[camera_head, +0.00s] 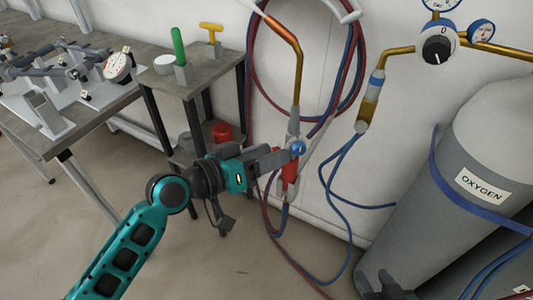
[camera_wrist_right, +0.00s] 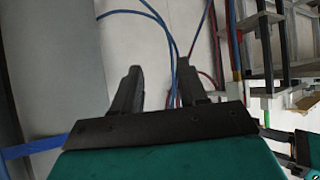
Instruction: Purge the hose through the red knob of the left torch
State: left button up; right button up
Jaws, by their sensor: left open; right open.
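A torch with a copper neck (camera_head: 299,65) hangs upright before the wall. A blue knob (camera_head: 298,148) sits low on its body, and a red part (camera_head: 290,171) shows just below; I cannot tell whether this is the red knob. My left gripper (camera_head: 287,157) is open, its fingertips at the torch beside the blue knob and red part. Its fingers overlap in this view, and contact is unclear. My right gripper (camera_wrist_right: 158,85) is open and empty in the right wrist view, with blue hoses behind it. Dark finger tips of it show at the head view's bottom edge (camera_head: 388,284).
A grey oxygen cylinder (camera_head: 478,150) with a blue strap stands at right, with a regulator (camera_head: 437,48) above. Red and blue hoses (camera_head: 335,190) hang along the wall. A small table (camera_head: 205,80) with green and yellow-handled items stands left. The floor below is partly clear.

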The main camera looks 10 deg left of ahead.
pick_arm(q)
jog(key=b+v, duration=0.2)
jog(key=v, duration=1.1)
pick_arm(e)
jog(key=shift+w+a+f, duration=0.25)
jog(key=shift+a+f, duration=0.1)
jog(key=shift+f, duration=0.05)
pick_arm(q)
jog(key=shift+r, duration=0.1)
